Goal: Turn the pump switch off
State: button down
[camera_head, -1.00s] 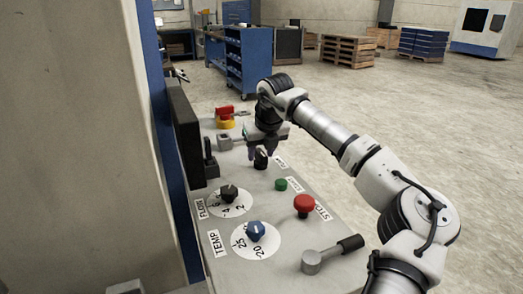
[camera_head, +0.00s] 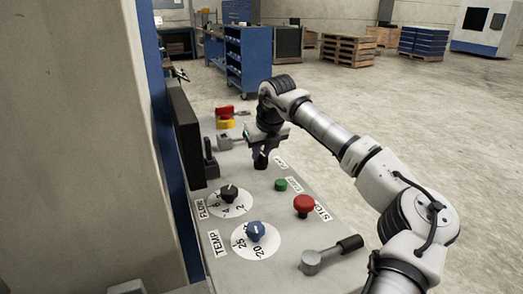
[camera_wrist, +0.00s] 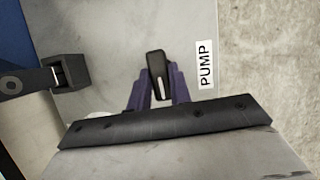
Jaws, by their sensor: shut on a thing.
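The pump switch (camera_wrist: 158,72) is a black knob with a white pointer line, beside the white PUMP label (camera_wrist: 205,64). In the wrist view its pointer line runs nearly straight up and down, tilted slightly. My gripper (camera_wrist: 158,88) has its purple fingers on both sides of the knob and is shut on it. In the head view the gripper (camera_head: 264,146) points down at the panel's far part, and the dark switch (camera_head: 260,160) shows just below the fingers.
On the grey panel are a green button (camera_head: 281,184), a red stop button (camera_head: 303,204), the flow knob (camera_head: 229,191), the blue temp knob (camera_head: 255,229) and a black-handled lever (camera_head: 330,254). A red and yellow handle (camera_head: 224,117) stands behind. A dark box (camera_head: 185,135) borders the left.

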jog(key=n+p, duration=0.1)
jog(key=n+y+p, duration=0.1)
jog(key=n+g, duration=0.1)
jog(key=shift+d+r+n+p, duration=0.1)
jog(key=shift+r+n+p, duration=0.15)
jog(key=shift+n+p, duration=0.15)
jog(key=n+p, duration=0.2)
jog(key=n+g+y+p, duration=0.1)
jog(key=n, duration=0.1)
jog(key=shift+w+n+g+p, duration=0.2)
jog(key=shift+n+g+p, duration=0.1)
jog(key=shift+p, duration=0.05)
jog(key=n+g+p, duration=0.1)
jog(key=n+p, duration=0.1)
jog(key=n+g+p, duration=0.1)
jog(key=n+p, duration=0.1)
jog(key=n, duration=0.1)
jog(key=shift+w+y, duration=0.15)
jog(key=shift+y, duration=0.15)
jog(key=shift+f+n+g+p, duration=0.15)
jog(key=shift+n+g+p, duration=0.7)
jog(key=shift+n, duration=1.05)
jog(key=c, duration=1.3)
grip_release()
jog(key=shift+f, duration=0.1)
